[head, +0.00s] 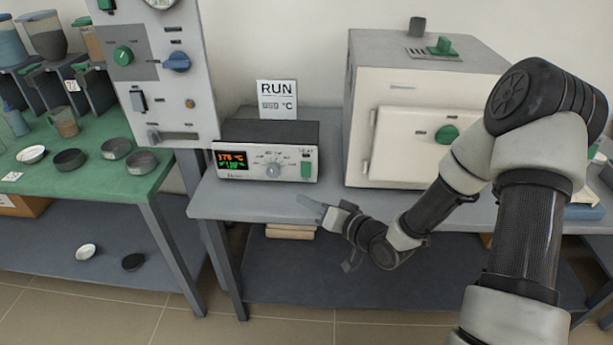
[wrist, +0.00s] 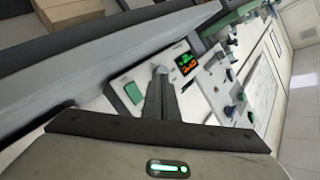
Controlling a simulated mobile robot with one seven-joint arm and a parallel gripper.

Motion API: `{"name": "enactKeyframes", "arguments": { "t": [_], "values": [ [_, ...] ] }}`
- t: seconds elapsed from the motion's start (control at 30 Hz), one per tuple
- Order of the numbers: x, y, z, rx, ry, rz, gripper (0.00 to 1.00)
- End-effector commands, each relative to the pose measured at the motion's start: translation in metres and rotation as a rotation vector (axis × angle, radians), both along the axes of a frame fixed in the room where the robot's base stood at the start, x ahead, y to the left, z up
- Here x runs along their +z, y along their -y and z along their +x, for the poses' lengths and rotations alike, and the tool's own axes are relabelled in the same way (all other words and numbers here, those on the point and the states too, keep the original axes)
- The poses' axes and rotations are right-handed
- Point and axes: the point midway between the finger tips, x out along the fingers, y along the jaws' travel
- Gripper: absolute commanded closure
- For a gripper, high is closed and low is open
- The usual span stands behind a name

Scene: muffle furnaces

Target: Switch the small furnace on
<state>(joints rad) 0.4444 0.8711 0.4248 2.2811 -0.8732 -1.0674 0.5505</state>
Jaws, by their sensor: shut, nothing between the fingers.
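The beige furnace (head: 400,142) stands on the grey bench, its door (head: 408,152) closed, with a green knob (head: 447,133). Left of it is a controller box (head: 268,137) with a lit display (head: 233,160), a grey dial (head: 272,170) and a green rocker switch (head: 306,171). My gripper (head: 313,206) is shut and empty, in front of and below the controller. In the wrist view its fingers (wrist: 159,76) cover the dial area. The rocker's position is too small to tell.
A RUN sign (head: 277,100) stands behind the controller. A tall panel (head: 158,75) with knobs and switches rises to the left. A green table (head: 120,182) with several small dishes is further left. The bench's front edge (head: 255,212) lies close to my gripper.

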Motion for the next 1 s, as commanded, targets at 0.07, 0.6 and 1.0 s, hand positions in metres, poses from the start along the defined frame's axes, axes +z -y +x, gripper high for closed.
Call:
{"name": "enactKeyframes", "arguments": {
  "t": [0.07, 0.6, 1.0],
  "values": [
    [-0.002, 0.0, 0.009, 0.0, 0.001, -0.001, 1.0],
    [-0.01, 0.002, 0.074, 0.0, 0.001, -0.001, 1.0],
    [-0.01, 0.003, 0.08, 0.0, -0.001, -0.001, 1.0]
  ]
}}
